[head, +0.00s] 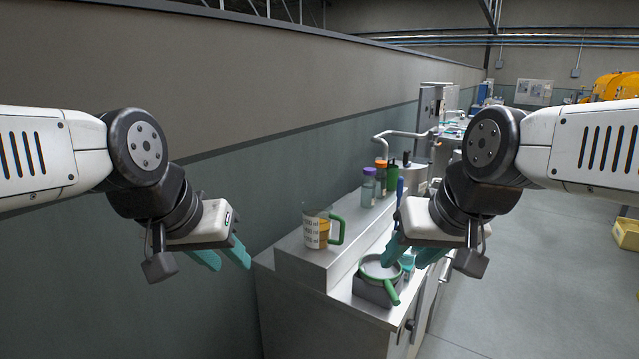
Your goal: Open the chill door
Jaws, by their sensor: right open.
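A grey steel counter (326,312) stands ahead. Its front side faces right and has panels and a dark knob or handle (408,325) near the bottom of the view. I cannot tell for certain which panel is the chill door; no panel visibly stands open. My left gripper (232,266) hangs left of the counter, in front of the wall, with its teal fingers apart and nothing between them. My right gripper (404,263) is over the counter's right part, above and behind the handle in the picture. Its teal fingers are apart, and it partly hides the counter's edge.
A green-handled strainer (379,269) sits on a grey box on the counter. A measuring jug (317,231) and several bottles (368,187) stand on the raised ledge. The floor (540,290) right of the counter is clear; a yellow crate (627,236) lies far right.

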